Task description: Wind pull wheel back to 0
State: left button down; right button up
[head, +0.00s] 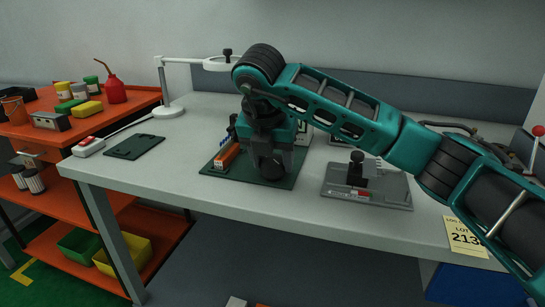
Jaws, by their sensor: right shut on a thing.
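My right gripper (268,165) reaches down from the right over the dark green base plate (225,173) of the tape payoff. It is shut on the pull wheel, which the gripper itself hides from this view. An orange block (227,156) with small blue parts beside it shows on the plate just left of the gripper. The wheel's scale and its 0 mark cannot be made out. My left gripper is not in view.
A grey fixture plate (390,196) with a black knob (356,170) lies right of the payoff. At left are a dark mat (134,146), a red-and-white switch box (89,146), a magnifier lamp (168,108) and an orange cart (140,97). The front-left tabletop is clear.

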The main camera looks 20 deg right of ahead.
jog(key=shift+c, duration=0.9)
